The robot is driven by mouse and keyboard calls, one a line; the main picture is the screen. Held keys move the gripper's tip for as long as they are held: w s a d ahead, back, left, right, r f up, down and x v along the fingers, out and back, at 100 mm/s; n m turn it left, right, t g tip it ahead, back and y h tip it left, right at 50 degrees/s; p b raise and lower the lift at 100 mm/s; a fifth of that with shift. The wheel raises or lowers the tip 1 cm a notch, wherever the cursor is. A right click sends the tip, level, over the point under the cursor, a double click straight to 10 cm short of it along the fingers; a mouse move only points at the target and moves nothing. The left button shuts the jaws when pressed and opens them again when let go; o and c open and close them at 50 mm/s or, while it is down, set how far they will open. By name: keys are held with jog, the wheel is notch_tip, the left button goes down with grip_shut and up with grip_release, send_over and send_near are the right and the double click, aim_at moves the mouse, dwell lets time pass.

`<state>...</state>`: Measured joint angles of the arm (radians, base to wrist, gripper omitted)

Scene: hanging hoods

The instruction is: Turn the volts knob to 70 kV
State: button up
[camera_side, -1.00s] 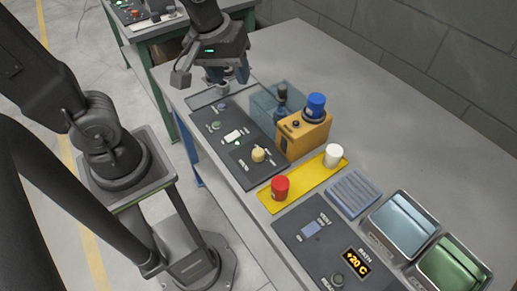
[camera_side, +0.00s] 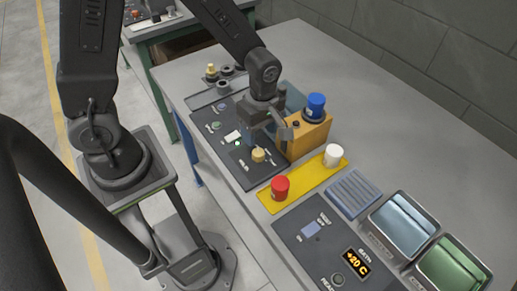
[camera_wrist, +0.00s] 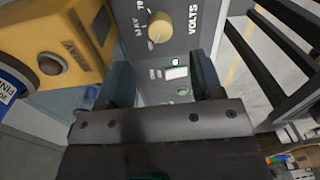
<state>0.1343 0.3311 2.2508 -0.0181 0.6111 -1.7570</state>
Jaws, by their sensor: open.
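The volts knob (camera_side: 258,155) is a small cream cylinder on the dark grey control panel (camera_side: 240,178). In the wrist view the knob (camera_wrist: 160,28) stands beside the printed word VOLTS, with a 70 mark near it. Its pointer is too small to read. My gripper (camera_side: 263,138) is above the panel, just behind the knob in the side view. In the wrist view its two dark fingers (camera_wrist: 163,72) are apart with nothing between them. The knob lies beyond the fingertips, not between them.
An orange box (camera_side: 308,137) with a blue cap (camera_side: 315,104) stands close to my gripper's right. A red cap (camera_side: 280,188) and white cap (camera_side: 333,155) stand on a yellow strip. Several small parts (camera_side: 224,71) lie at the far left. The right rear tabletop is clear.

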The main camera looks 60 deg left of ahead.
aim_at(258, 152)
jog(key=f, duration=0.7)
jog(key=shift+s+f, duration=0.2)
jog(key=shift+f, duration=0.05)
jog(key=c, duration=0.9)
